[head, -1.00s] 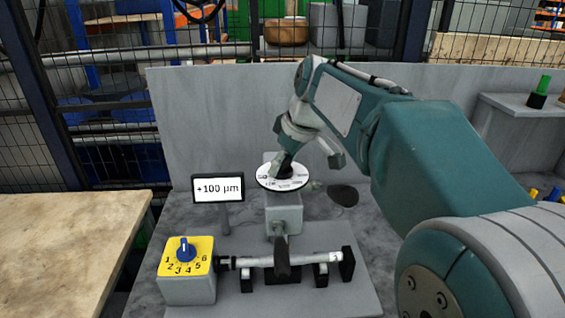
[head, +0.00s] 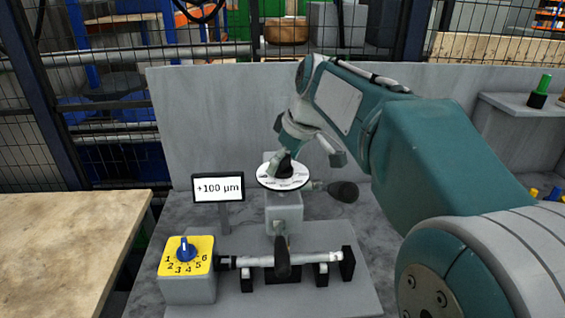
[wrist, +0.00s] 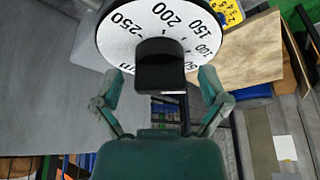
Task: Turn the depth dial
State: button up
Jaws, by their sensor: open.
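The depth dial is a white disc (head: 270,181) on a grey block in the head view; it fills the top of the wrist view (wrist: 118,46), with 250, 200, 150 and 100 legible. A black knob (wrist: 162,62) stands at its middle. My gripper (head: 284,163) is over the dial from above. In the wrist view my gripper (wrist: 163,78) is open, with one finger on each side of the knob and visible gaps between. The display (head: 218,187) beside the dial reads +100 µm.
A yellow selector box (head: 187,256) with a blue knob stands front left. A bar-shaped workpiece (head: 305,260) lies on holders in front of the dial. A dark rounded handle (head: 343,191) sits right of the dial. A grey wall (head: 205,120) stands behind.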

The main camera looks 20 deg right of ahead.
jog(key=v, duration=1.1)
jog(key=shift+r, duration=0.2)
jog(key=shift+s+d, duration=0.1)
